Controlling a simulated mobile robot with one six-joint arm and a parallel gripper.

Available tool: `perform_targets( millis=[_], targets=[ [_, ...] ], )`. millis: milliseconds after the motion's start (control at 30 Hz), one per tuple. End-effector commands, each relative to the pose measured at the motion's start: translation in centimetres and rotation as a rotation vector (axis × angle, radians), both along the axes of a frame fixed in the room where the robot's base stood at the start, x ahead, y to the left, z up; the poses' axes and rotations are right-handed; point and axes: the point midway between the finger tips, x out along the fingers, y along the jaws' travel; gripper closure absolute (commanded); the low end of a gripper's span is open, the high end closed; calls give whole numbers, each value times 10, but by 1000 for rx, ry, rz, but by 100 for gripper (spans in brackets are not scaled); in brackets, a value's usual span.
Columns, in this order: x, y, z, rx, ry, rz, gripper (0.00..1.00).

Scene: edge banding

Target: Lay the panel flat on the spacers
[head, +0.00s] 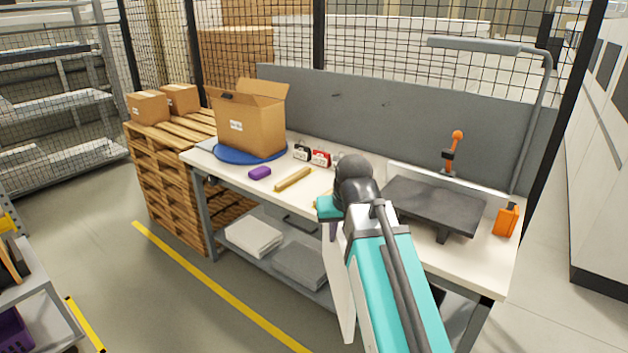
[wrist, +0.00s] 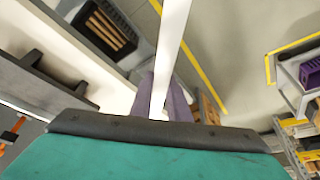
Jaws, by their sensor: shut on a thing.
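The white panel (head: 338,285) hangs upright, on edge, at the bench's front edge in the head view. In the wrist view the panel (wrist: 171,50) shows edge-on as a narrow white strip. My gripper (wrist: 172,103) is shut on it, with purple finger pads beside the strip. In the head view my arm hides most of the gripper (head: 333,232). One wooden spacer (head: 293,179) lies on the white bench top left of my arm. A small yellowish bit (head: 317,204) shows by my wrist, perhaps a second spacer, mostly hidden.
A grey back panel (head: 350,105) closes the rear.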

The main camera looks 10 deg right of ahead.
Motion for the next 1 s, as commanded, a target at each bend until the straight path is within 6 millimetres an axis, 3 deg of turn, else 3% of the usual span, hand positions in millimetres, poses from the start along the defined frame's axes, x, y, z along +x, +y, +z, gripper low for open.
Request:
perform_targets(
  millis=[533,1000],
  targets=[
    [-1,-12,-5,0,-3,-17,100],
    [-14,-14,-56,0,1,-25,100]
  ],
)
